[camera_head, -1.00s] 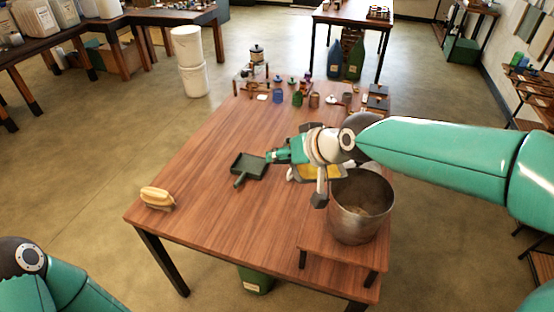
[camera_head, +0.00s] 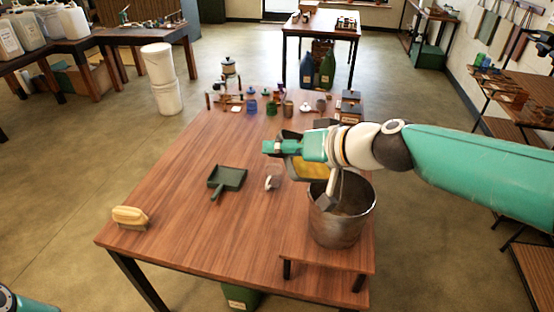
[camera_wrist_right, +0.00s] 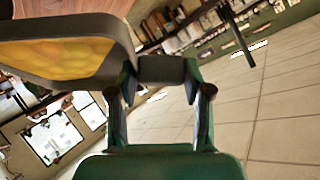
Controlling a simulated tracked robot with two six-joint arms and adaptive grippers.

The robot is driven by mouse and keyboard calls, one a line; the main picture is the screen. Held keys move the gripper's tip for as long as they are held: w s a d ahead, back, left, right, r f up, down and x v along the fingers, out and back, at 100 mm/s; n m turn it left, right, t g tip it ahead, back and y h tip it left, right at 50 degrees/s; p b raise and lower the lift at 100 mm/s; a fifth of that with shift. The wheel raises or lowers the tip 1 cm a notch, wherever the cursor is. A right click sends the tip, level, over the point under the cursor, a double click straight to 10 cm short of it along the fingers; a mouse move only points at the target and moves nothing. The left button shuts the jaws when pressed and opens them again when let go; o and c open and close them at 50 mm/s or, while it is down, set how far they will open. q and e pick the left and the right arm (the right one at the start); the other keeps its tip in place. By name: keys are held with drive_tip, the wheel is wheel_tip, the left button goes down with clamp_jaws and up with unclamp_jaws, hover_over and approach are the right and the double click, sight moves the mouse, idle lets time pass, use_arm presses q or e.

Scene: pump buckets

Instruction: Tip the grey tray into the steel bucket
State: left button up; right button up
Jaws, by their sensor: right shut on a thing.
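The steel bucket (camera_head: 342,222) stands upright on a low wooden stand at the table's right front. My right gripper (camera_head: 283,147) is above the table, left of and beyond the bucket's mouth. It is shut on the grey tray (camera_head: 290,172), which has yellow contents (camera_head: 312,168) and is partly hidden by the gripper. In the right wrist view, the fingers (camera_wrist_right: 160,85) hold the tray's dark end block, and the tray (camera_wrist_right: 60,83) with its yellow inside fills the upper left. Yellow contents are still in the tray; the bucket's inside is partly hidden. My left gripper is out of view.
A green dustpan (camera_head: 227,178) and a yellow brush (camera_head: 130,216) lie on the table's left part. A small white object (camera_head: 271,180) is near the middle. Several cups and jars (camera_head: 270,105) line the far edge.

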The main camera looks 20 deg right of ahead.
drive_tip(key=shift+s+d+r+m+t+y+b, duration=0.15)
drive_tip(key=shift+s+d+r+t+y+b, duration=0.2)
drive_tip(key=shift+b, duration=0.65)
drive_tip(key=shift+s+d+r+m+t+y+b, duration=0.15)
drive_tip(key=shift+d+b, duration=0.3)
drive_tip(key=shift+b, duration=0.55)
drive_tip(key=shift+s+d+r+m+t+y+b, duration=0.1)
drive_tip(key=shift+s+d+r+t+y+b, duration=0.2)
drive_tip(key=shift+b, duration=0.7)
drive_tip(key=s+d+m+t+y+b, duration=0.1)
drive_tip(key=s+d+m+t+b, duration=0.3)
drive_tip(key=b, duration=1.6)
drive_tip(key=s+d+m+t+y+b, duration=0.2)
drive_tip(key=d+t+b, duration=0.6)
drive_tip(key=b, duration=1.2)
drive_tip(key=shift+s+d+f+m, duration=0.2)
drive_tip(key=shift+s+d+m, duration=0.7)
drive_tip(key=shift+s+m, duration=0.25)
drive_tip(key=shift+r, duration=0.1)
